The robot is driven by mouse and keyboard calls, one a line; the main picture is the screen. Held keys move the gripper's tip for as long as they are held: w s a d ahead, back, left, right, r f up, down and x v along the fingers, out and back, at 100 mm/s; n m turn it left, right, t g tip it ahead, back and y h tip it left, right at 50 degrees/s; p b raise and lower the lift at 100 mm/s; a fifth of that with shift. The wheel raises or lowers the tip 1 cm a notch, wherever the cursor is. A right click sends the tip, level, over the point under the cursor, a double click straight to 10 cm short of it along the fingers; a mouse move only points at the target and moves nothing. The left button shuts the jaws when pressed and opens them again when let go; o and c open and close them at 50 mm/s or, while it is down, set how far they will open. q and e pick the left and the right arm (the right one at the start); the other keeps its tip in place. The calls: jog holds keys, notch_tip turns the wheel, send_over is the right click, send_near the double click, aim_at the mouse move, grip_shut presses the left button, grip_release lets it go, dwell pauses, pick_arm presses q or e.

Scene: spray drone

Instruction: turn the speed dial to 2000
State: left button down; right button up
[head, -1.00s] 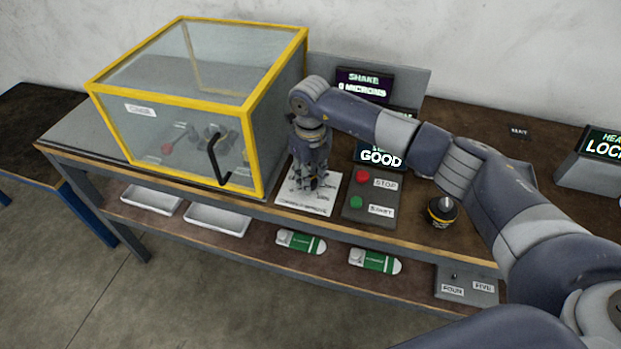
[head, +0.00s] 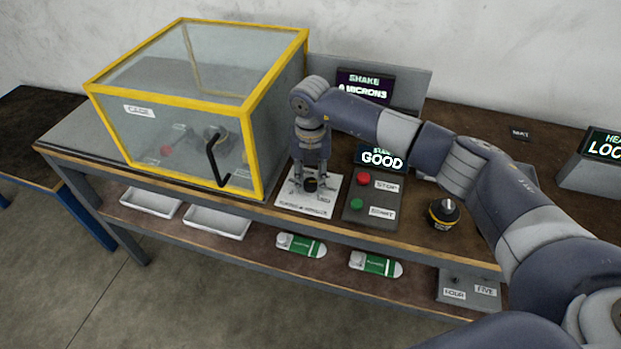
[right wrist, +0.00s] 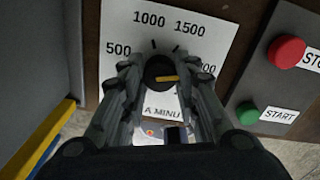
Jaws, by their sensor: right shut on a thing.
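The speed dial is a black round knob (right wrist: 158,70) with a yellow pointer, on a white scale card (head: 322,203). The right wrist view shows 500, 1000 and 1500 around the knob; the label at its right is mostly hidden by a finger, with only its end showing. The yellow pointer points right, toward that partly hidden label. My right gripper (head: 309,187) is over the card, its fingers on both sides of the knob and shut on it; it also shows in the right wrist view (right wrist: 160,82). My left gripper is not in view.
Right of the card is a grey panel (head: 358,218) with a red STOP button (head: 364,179) and a green START button (head: 356,203). A yellow-framed clear box (head: 250,165) stands close at the left. A black-and-yellow knob (head: 443,213) sits farther right.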

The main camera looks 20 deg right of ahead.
aim_at(311, 182)
dwell(0.5)
jog(key=o, duration=1)
jog(key=shift+o, duration=0.2)
notch_tip(311, 182, up, 12)
